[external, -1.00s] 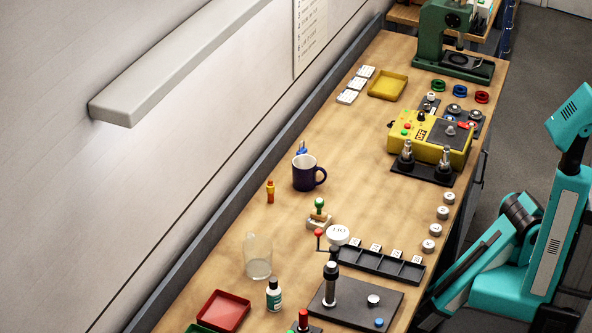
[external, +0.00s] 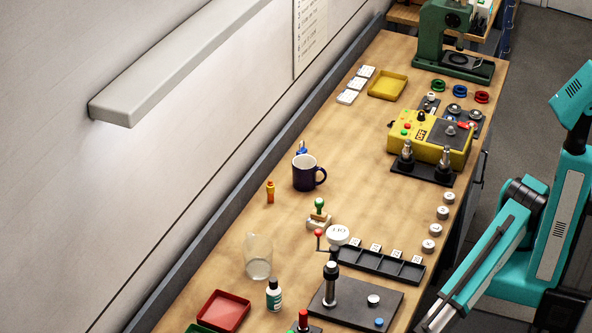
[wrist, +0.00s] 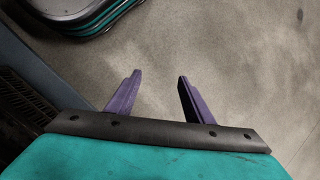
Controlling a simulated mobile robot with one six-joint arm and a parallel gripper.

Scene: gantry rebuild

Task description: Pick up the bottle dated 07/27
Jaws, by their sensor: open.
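A small white bottle (external: 274,295) with a dark cap and a teal label stands upright near the front of the bench. Its label is too small to read, so I cannot tell its date. An orange bottle-like item (external: 270,192) stands farther back, left of the dark mug; no date shows on it. My gripper (wrist: 155,95) is open and empty in the wrist view, with its purple fingers apart over bare grey floor. It is out of frame in the external view, where my teal arm is at the right, off the bench edge.
The bench (external: 235,225) also holds a clear beaker (external: 258,257), a mug (external: 305,175), a red tray (external: 223,312), a black plate with a post (external: 385,307), a slotted black rack (external: 385,266) and a yellow box (external: 432,140).

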